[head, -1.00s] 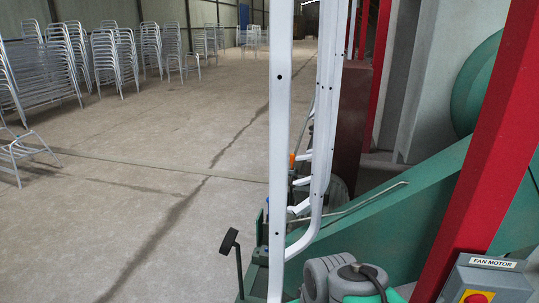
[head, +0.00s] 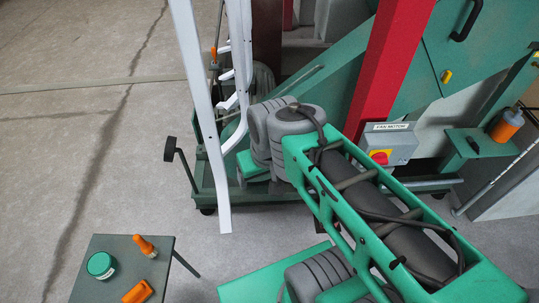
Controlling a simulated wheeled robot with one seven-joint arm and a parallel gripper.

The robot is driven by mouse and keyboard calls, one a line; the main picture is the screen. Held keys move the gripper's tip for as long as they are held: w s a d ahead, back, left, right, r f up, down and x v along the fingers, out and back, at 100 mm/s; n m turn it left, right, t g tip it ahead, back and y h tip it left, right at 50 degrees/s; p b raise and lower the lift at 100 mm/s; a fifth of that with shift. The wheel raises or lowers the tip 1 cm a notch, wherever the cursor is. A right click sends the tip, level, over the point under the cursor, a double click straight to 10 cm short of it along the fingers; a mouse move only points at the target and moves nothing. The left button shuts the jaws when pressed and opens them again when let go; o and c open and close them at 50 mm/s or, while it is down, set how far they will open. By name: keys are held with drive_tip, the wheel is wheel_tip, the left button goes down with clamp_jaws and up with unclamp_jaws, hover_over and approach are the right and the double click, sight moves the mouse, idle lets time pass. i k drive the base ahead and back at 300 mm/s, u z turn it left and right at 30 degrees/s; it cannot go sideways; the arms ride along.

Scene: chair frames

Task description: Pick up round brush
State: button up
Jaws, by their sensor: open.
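My gripper is not in view in the head view; only green and grey links that look like my own arm show. No thing is clear enough to name for sure as the round brush. A small dark green table (head: 118,247) stands at the bottom left. Any of these being the brush I cannot tell.
White chair-frame tubes (head: 196,95) stand upright in the middle. Behind them are a red post (head: 391,62), a green machine and a grey fan motor box (head: 389,147). An orange bottle (head: 507,125) stands on a green shelf at right. The floor at left is clear.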

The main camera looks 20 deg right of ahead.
sight(147, 248)
drive_tip(key=u, duration=0.2)
drive_tip(key=i, duration=0.6)
drive_tip(key=u, duration=3.2)
